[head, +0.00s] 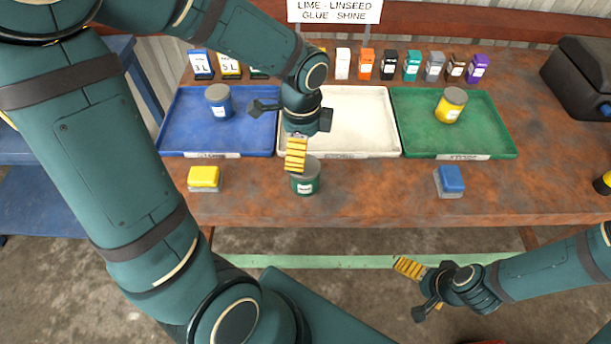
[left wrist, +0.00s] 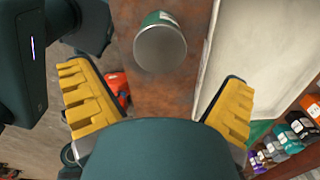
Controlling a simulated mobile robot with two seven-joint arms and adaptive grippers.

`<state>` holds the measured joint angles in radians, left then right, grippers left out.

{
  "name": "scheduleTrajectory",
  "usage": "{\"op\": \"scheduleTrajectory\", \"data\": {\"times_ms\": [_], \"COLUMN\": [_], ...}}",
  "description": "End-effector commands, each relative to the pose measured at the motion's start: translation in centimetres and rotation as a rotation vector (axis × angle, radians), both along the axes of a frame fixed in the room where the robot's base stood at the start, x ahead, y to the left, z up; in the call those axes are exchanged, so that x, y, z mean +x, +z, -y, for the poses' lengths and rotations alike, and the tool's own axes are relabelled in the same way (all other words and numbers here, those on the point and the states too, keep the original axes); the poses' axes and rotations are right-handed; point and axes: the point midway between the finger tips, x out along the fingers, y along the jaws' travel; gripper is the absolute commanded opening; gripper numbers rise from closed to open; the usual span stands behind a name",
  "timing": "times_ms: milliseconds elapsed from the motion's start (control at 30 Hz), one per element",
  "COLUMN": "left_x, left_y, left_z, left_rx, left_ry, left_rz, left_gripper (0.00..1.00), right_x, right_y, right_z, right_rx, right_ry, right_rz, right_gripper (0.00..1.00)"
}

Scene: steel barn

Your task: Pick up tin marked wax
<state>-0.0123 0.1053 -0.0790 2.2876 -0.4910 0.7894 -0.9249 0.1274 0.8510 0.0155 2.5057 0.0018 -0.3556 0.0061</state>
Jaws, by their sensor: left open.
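A dark green tin (head: 305,184) with a grey lid and a white label stands upright at the table's front, before the white tray. Its label is too small to read. A blue tin (head: 219,106) stands in the blue tray, and a yellow tin (head: 449,110) stands in the green tray. My left gripper (head: 297,150) is open and empty, close above and behind the green tin. In the left wrist view the green tin (left wrist: 160,42) shows ahead, between the lines of the spread yellow fingers. My right gripper (head: 424,287) is open and empty, low in front of the table.
The blue tray (head: 180,130), white tray (head: 365,125) and green tray (head: 490,140) lie side by side. A yellow block (head: 204,178) and a blue block (head: 450,180) flank the green tin. Several small boxes (head: 412,66) line the back. A black case (head: 580,78) sits at right.

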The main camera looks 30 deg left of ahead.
Motion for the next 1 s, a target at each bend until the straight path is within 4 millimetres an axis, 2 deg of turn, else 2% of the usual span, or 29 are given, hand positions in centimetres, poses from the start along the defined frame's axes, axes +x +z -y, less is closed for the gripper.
{"op": "scheduleTrajectory", "data": {"times_ms": [100, 333, 600, 933, 1000], "left_x": [0.0, 0.0, 0.0, 0.1, 0.1], "left_y": [-1.6, -3.1, -6.8, -7.2, -7.2], "left_z": [0.0, 0.1, 0.3, 0.3, 0.3], "left_rx": [0.001, 0.000, 0.000, 0.000, 0.000], "left_ry": [-0.001, 0.000, 0.001, 0.000, 0.000], "left_rz": [-0.001, 0.000, 0.000, 0.002, 0.002], "left_gripper": [1.00, 1.00, 1.00, 1.00, 0.75], "right_x": [-0.1, -0.3, -0.5, -0.4, -0.4], "right_y": [-0.5, -1.0, -2.3, -2.3, -2.3], "right_z": [0.0, -0.1, -0.1, -0.1, -0.1], "right_rx": [0.000, 0.002, 0.003, 0.003, 0.003], "right_ry": [0.002, 0.005, 0.010, 0.009, 0.009], "right_rz": [-0.003, -0.007, -0.011, -0.010, -0.010], "right_gripper": [1.00, 1.00, 1.00, 1.00, 1.00]}}
